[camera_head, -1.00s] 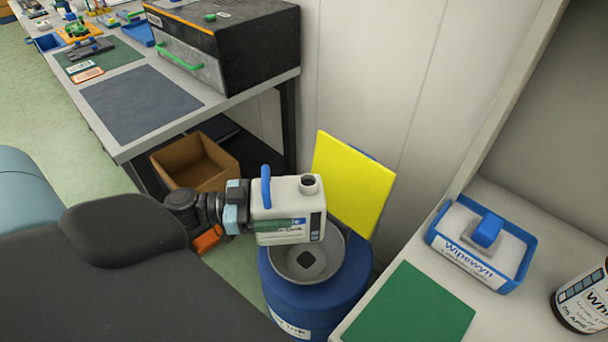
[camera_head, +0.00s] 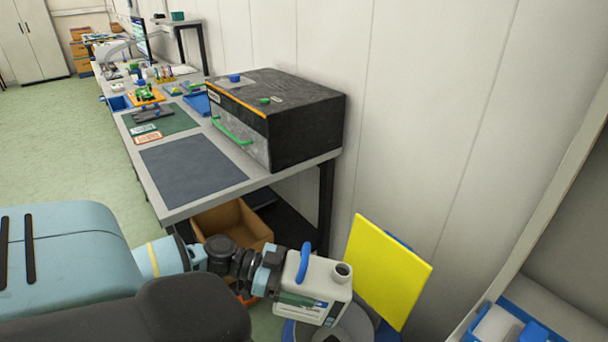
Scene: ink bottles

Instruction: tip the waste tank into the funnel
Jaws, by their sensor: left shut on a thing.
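The waste tank (camera_head: 318,283) is a white jug with a blue handle, a label and an open neck at its top right. My left gripper (camera_head: 272,276) is shut on its left side and holds it above the funnel, nearly upright with a slight tilt. The grey funnel (camera_head: 352,325) sits in the blue drum (camera_head: 290,330) at the bottom edge, partly hidden by the tank and cut off by the frame. A yellow lid (camera_head: 388,272) stands raised behind the funnel. My right gripper is out of view.
A bench (camera_head: 180,212) with a dark mat (camera_head: 193,170) and a black box (camera_head: 285,120) stands behind. A brown bin (camera_head: 232,225) is below it. A counter with a blue-rimmed tray (camera_head: 505,328) lies at the lower right. The wall is close behind the lid.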

